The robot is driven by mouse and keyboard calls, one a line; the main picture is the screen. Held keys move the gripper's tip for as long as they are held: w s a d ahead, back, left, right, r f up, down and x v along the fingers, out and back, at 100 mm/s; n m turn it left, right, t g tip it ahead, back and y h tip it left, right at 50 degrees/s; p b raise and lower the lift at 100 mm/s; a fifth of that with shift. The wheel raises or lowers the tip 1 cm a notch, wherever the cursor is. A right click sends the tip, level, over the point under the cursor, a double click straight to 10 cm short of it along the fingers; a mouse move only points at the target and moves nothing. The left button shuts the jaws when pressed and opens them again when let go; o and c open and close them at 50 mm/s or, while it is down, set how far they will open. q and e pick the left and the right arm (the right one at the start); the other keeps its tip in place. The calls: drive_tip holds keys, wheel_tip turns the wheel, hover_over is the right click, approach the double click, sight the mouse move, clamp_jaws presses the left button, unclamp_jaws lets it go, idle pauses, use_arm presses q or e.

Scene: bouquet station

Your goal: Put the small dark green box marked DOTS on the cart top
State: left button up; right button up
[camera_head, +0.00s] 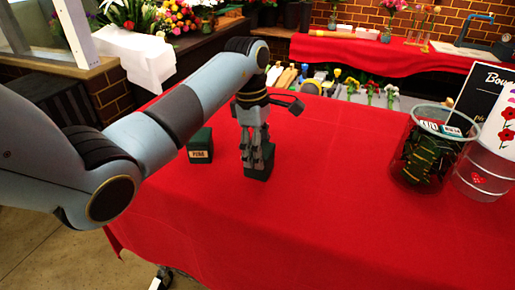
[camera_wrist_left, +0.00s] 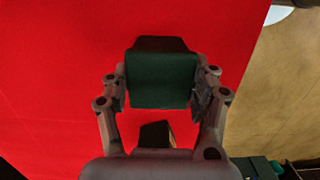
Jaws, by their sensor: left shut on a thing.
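A small dark green box (camera_head: 259,170) is between the fingertips of my left gripper (camera_head: 257,152), at or just above the red cloth of the near table. Its marking does not show, so I cannot read whether it says DOTS. In the left wrist view the same green box (camera_wrist_left: 161,80) sits between the two fingers, with a finger against each side. My left gripper (camera_wrist_left: 160,92) is shut on it. A second dark green box (camera_head: 200,146) with a pale label, seemingly not DOTS, stands to the left. I cannot pick out the cart top for certain. My right gripper is not in view.
A clear bin (camera_head: 433,150) with dark green contents and a clear cylinder (camera_head: 487,172) stand at the right. Flowers in a row (camera_head: 370,90) are behind the table's far edge. The red cloth (camera_head: 350,220) is bare in the middle and front.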

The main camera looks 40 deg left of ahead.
use_arm(q)
drive_tip(key=o, duration=1.3)
drive_tip(key=shift+a+f, duration=0.1)
drive_tip(key=shift+a, duration=0.05)
drive_tip(key=shift+c, duration=0.2)
drive_tip(key=shift+o, duration=0.5)
drive_tip(key=shift+w+r, duration=0.1)
drive_tip(key=shift+r, duration=0.3)
drive_tip(key=r, duration=0.2)
drive_tip(key=r+b, duration=0.1)
drive_tip(key=r, duration=0.4)
drive_tip(key=shift+a, duration=0.4)
drive_tip(key=r+p, duration=0.4)
drive_tip(key=shift+s+a+r, duration=0.25)
drive_tip(key=shift+r, duration=0.05)
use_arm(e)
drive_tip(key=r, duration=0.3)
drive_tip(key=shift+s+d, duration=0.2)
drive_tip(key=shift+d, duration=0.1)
use_arm(q)
drive_tip(key=shift+d+f, duration=0.1)
